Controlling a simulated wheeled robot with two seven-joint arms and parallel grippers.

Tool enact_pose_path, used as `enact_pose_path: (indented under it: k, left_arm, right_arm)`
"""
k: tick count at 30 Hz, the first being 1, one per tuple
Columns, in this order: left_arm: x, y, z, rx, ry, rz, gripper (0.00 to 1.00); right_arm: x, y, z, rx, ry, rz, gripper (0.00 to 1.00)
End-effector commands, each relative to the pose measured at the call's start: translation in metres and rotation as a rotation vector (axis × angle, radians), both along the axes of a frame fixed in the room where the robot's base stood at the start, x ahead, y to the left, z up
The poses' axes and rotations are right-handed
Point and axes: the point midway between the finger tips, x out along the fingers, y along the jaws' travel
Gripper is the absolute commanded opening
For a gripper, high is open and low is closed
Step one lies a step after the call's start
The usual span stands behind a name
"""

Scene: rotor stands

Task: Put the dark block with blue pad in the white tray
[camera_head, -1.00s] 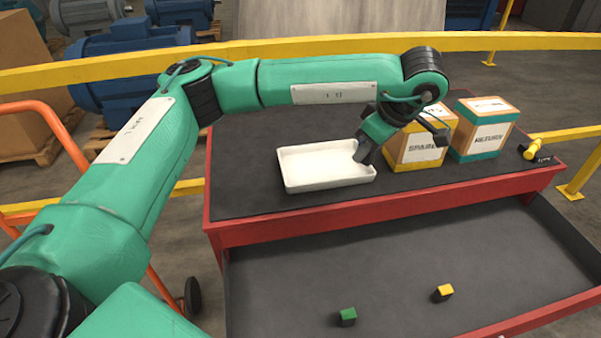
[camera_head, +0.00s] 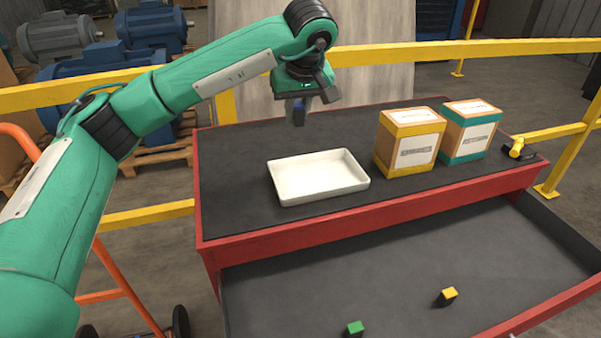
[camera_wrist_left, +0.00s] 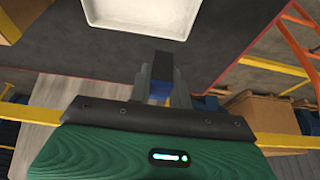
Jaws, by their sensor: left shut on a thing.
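My left gripper (camera_head: 299,108) is above the table top, behind the white tray (camera_head: 318,192) in the head view. It is shut on the dark block with blue pad (camera_head: 298,116). In the left wrist view the block (camera_wrist_left: 163,68) sits between the two fingers, its dark face and some blue showing. The gripper (camera_wrist_left: 162,75) is apart from the white tray (camera_wrist_left: 140,17), which shows at the top of that view. The tray is empty and lies flat on the dark table top. My right gripper is out of view.
Right of the tray stand a yellow-trimmed box (camera_head: 408,142) and a teal-trimmed box (camera_head: 470,130). A yellow tool (camera_head: 517,147) lies at the right end. The lower open drawer (camera_head: 400,270) holds a green block (camera_head: 355,328) and a yellow block (camera_head: 447,296). A yellow rail runs behind the table.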

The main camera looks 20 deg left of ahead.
Motion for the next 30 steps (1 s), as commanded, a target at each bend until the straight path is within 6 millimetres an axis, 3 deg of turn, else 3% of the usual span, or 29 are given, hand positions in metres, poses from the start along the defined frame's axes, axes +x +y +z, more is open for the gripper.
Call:
enact_pose_path:
  k: [6, 12, 30]
  left_arm:
    - [-0.001, 0.000, -0.059, 0.000, 0.006, 0.001, 0.00]
    - [-0.001, 0.001, -0.103, -0.001, 0.004, 0.003, 0.00]
    - [0.000, 0.000, -0.162, -0.001, -0.001, 0.004, 0.00]
  right_arm:
    - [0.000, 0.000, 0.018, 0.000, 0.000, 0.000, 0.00]
    - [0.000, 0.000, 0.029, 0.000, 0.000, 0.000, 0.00]
    - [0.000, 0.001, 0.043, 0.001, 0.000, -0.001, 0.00]
